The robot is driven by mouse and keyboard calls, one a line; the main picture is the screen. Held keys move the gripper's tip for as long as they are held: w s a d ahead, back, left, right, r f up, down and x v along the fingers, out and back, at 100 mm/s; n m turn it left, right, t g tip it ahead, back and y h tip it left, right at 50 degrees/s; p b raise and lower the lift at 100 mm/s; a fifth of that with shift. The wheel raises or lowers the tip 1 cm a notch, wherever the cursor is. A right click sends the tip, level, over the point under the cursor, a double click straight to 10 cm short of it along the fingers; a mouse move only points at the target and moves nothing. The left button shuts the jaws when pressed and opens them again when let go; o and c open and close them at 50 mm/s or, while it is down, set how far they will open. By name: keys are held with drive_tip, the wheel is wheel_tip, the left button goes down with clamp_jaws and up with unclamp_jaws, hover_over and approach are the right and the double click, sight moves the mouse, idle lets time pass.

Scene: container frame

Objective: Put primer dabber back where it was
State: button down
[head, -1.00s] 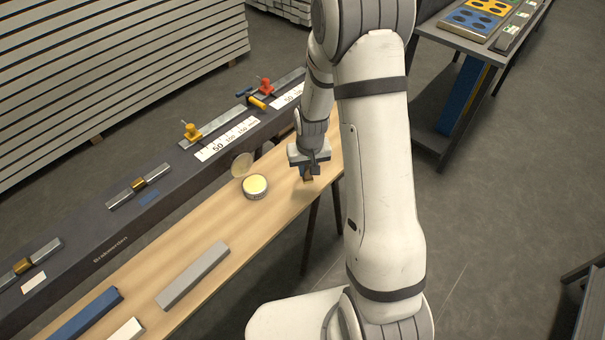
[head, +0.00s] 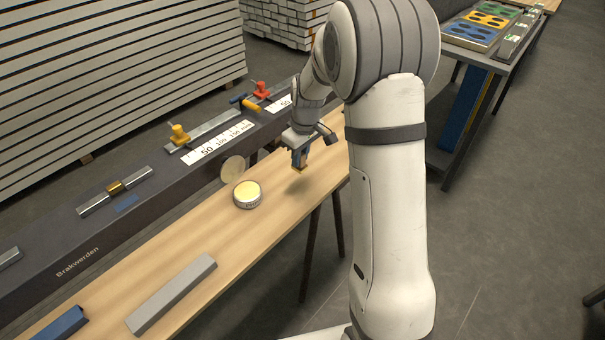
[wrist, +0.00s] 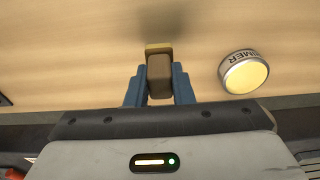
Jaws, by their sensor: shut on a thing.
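The primer dabber is a small brown block with a yellow end (head: 300,169). My gripper (head: 299,158) is shut on it, and its blue fingers hold it a little above the wooden bench. In the wrist view the dabber (wrist: 159,76) sits between the blue fingertips (wrist: 159,85), yellow end outward. The open primer tin (head: 247,195), filled with pale yellow, stands on the bench to the left of my gripper. Its label shows in the wrist view, where the tin (wrist: 244,73) is at right. A round pale disc, perhaps its lid (head: 233,170), is tilted behind the tin.
A grey bar (head: 172,294) and a blue block (head: 62,324) lie on the wooden bench (head: 225,240). A dark beam (head: 100,235) with clamps and scales runs along its far side. Bare bench lies around and below the dabber.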

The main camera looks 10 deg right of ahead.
sight(300, 170)
drive_tip(key=shift+f, duration=2.6)
drive_tip(key=shift+f, duration=0.1)
drive_tip(key=c, duration=1.3)
unclamp_jaws()
drive_tip(key=shift+o, duration=0.2)
